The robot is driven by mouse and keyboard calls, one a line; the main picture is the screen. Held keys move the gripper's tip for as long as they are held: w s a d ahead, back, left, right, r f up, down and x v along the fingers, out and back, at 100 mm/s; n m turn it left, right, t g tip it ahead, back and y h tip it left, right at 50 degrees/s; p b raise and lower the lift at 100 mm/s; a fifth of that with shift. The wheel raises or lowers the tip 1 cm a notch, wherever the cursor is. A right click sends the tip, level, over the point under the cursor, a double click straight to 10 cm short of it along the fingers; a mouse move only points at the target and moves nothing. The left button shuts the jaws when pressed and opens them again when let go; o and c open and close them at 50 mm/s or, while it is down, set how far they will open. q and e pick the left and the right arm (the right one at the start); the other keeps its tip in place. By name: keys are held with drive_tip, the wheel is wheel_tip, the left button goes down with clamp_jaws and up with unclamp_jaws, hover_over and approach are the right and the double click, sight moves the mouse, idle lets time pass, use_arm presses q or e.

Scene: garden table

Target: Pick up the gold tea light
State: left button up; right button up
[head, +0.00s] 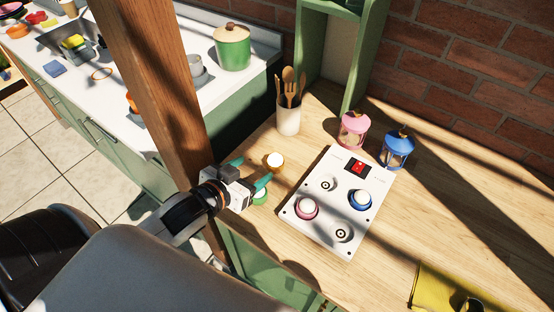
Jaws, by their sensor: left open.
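The gold tea light (274,161), a small round candle with a pale top and a golden rim, stands on the wooden table near its left side. My left gripper (254,169) is open, with its two teal-tipped fingers pointing toward the gold tea light. The tea light appears just beyond the fingertips, and nothing shows between the fingers. Whether a finger touches it cannot be told. My right gripper is not in view.
A green tea light (260,197) is partly hidden beside my left gripper. A white panel (325,238) carries a pink tea light (307,208) and a blue one (360,200). A utensil cup (288,120), pink lantern (352,130) and blue lantern (397,150) stand behind. A wooden post (165,90) rises at left.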

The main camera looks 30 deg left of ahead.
sight(272, 161)
use_arm(q)
drive_tip(key=shift+x, duration=1.2)
drive_tip(key=shift+w+d+f, duration=0.1)
drive_tip(key=shift+w+f, duration=0.25)
drive_tip(key=shift+w, duration=0.2)
drive_tip(key=x, duration=0.1)
drive_tip(key=p+x, duration=0.1)
drive_tip(key=x, duration=0.1)
drive_tip(key=shift+w+d+f, duration=0.1)
drive_tip(key=shift+d+f, duration=0.15)
drive_tip(key=shift+f, duration=0.05)
drive_tip(key=shift+w+f, duration=0.25)
drive_tip(key=shift+w, duration=0.2)
drive_tip(key=shift+s, duration=0.1)
drive_tip(key=c, duration=1.1)
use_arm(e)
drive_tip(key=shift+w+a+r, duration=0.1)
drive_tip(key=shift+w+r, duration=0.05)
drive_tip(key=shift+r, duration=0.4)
